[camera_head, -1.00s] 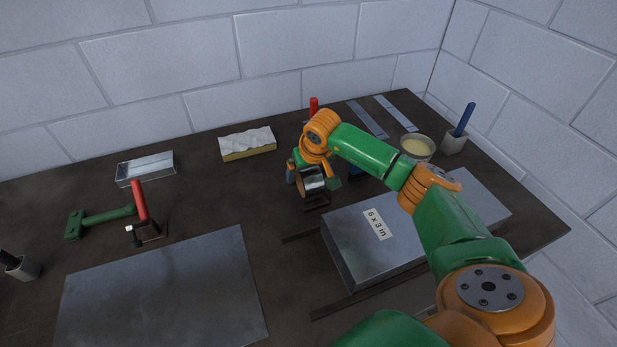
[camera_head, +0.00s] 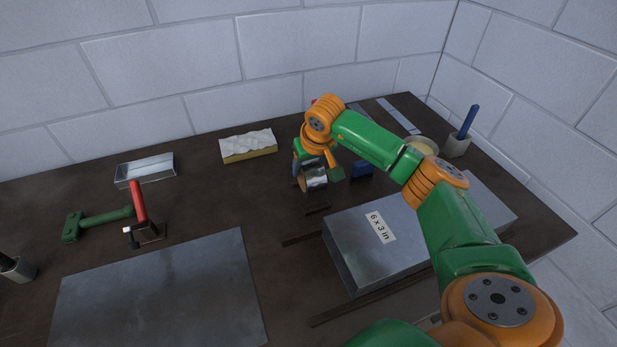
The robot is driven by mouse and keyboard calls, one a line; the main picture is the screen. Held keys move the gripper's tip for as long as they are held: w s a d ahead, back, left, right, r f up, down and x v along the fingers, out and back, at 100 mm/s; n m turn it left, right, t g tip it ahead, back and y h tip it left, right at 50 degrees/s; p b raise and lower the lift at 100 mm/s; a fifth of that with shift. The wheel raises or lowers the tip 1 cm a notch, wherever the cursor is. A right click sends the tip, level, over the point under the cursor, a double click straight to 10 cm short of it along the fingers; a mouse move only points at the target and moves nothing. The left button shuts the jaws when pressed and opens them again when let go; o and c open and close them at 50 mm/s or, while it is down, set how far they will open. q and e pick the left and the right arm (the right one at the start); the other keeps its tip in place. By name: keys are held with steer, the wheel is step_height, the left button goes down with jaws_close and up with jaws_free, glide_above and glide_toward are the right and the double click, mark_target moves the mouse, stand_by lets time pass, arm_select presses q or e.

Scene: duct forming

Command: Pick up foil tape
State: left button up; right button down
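The foil tape (camera_head: 314,179) is a shiny silver roll with a brownish core, in the middle of the head view. My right gripper (camera_head: 322,171) reaches down over it, with a finger on each side, and appears shut on it. The roll is tilted and seems a little above its small dark stand (camera_head: 316,208). My own wrist hides part of the fingers. My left gripper is not in view.
A grey metal block labelled "6 x 3 in" (camera_head: 345,265) lies right of the tape. A cup (camera_head: 458,145) stands back right.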

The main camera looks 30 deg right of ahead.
mark_target(312, 171)
steer(key=s+r, duration=0.1)
steer(key=r, duration=0.1)
steer(key=s+a+r+b, duration=0.1)
steer(key=s+r, duration=0.3)
steer(key=shift+s+a+r+b, duration=0.15)
steer(key=shift+a+r+b, duration=0.05)
steer(key=shift+a+b, duration=0.2)
steer(key=s+a+r, duration=0.2)
steer(key=s+r, duration=0.2)
steer(key=s, duration=0.4)
steer(key=shift+a+b, duration=0.4)
steer(key=shift+b, duration=0.05)
